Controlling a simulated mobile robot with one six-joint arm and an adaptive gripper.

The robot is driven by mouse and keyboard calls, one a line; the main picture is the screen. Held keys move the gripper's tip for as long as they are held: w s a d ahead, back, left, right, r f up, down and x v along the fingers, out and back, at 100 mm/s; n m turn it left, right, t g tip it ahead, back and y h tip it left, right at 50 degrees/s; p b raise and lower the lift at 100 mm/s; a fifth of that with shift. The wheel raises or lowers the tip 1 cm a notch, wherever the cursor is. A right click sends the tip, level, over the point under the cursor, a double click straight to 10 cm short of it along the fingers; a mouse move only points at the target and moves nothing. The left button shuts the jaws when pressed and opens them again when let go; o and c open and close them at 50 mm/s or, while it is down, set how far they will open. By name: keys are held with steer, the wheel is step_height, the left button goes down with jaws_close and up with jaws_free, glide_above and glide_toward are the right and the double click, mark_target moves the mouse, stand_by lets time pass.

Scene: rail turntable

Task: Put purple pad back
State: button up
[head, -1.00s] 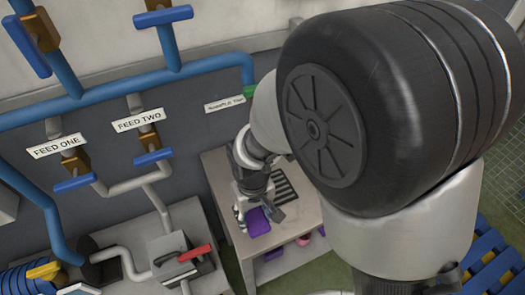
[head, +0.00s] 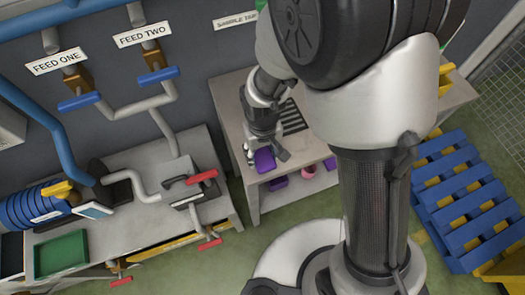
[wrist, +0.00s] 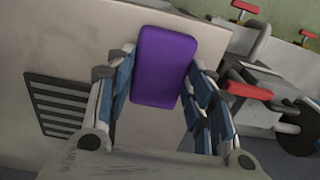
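The purple pad (head: 265,160) is a flat rounded block at the front left of a pale bench top. In the wrist view the purple pad (wrist: 165,65) lies between my two fingertips, its long sides facing them. My gripper (head: 264,153) points down at the pad. In the wrist view the fingertips of my gripper (wrist: 160,72) are close to both sides of the pad. I cannot tell whether they press on it, or whether the pad rests on the bench or hangs just above it.
A dark striped patch (head: 293,116) lies on the bench top (head: 232,105) behind the pad. A second purple piece (head: 278,183) and a pink item (head: 308,172) are on the lower shelf. A red-handled fixture (head: 185,187) is on the left bench. Blue pallets (head: 460,200) stand right.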

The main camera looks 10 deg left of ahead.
mark_target(262, 156)
steer(key=o, duration=0.4)
steer(key=shift+o, duration=0.2)
step_height(262, 156, up, 12)
steer(key=p, duration=0.4)
steer(key=d+r+m+t, duration=0.2)
steer(key=d+r+m, duration=0.1)
steer(key=d+r, duration=0.85)
steer(key=s+d+r+m+t, duration=0.2)
steer(key=s+d+r+m, duration=0.1)
steer(key=s+d+r, duration=0.4)
steer(key=shift+s+d+r+t, duration=0.2)
steer(key=shift+s+d+t, duration=0.1)
steer(key=shift+s+d, duration=0.8)
steer(key=shift+a, duration=0.1)
